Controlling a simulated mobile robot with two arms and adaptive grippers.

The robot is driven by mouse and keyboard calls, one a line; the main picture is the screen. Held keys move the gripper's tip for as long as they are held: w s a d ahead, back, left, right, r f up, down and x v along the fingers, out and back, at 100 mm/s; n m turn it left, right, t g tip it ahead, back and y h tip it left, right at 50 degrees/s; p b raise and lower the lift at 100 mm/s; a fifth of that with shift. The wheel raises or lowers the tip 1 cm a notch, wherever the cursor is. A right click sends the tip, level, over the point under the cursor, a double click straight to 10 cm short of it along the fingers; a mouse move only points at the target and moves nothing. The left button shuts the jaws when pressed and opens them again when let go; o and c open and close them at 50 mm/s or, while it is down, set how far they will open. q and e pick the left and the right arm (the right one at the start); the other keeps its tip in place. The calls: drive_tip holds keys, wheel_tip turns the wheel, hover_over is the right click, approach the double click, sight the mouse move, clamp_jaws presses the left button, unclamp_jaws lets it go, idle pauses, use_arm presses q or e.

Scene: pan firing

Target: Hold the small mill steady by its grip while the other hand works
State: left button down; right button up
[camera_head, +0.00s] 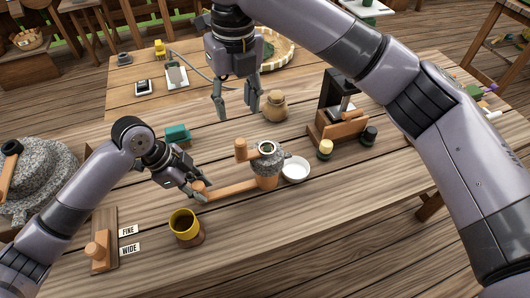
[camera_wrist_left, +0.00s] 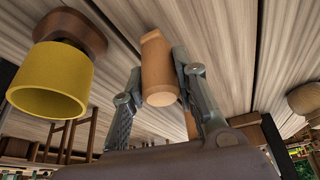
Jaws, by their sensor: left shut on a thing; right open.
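The small mill (camera_head: 267,164) stands on the table, with a grey stone top, a wooden body and an upright wooden knob on its left side. Its long wooden grip (camera_head: 228,191) reaches left toward my left gripper (camera_head: 197,191). My left gripper is shut on the end of this grip, and the left wrist view shows the wooden grip (camera_wrist_left: 158,68) between its fingers. My right gripper (camera_head: 235,108) is open and empty, hanging above the table behind the mill.
A yellow cup (camera_head: 185,224) on a wooden base stands near the front. A white bowl (camera_head: 295,169) sits right of the mill. A round jar (camera_head: 274,106) and a wooden press-like stand (camera_head: 337,120) are behind. The front right table is clear.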

sight(241, 141)
drive_tip(key=shift+s+f+n+h, duration=0.25)
drive_tip(key=shift+s+n+h, duration=0.05)
drive_tip(key=shift+s+n, duration=0.35)
wheel_tip(241, 141, down, 12)
drive_tip(key=shift+r, duration=0.15)
drive_tip(key=shift+d, duration=0.1)
clamp_jaws()
idle(0.4)
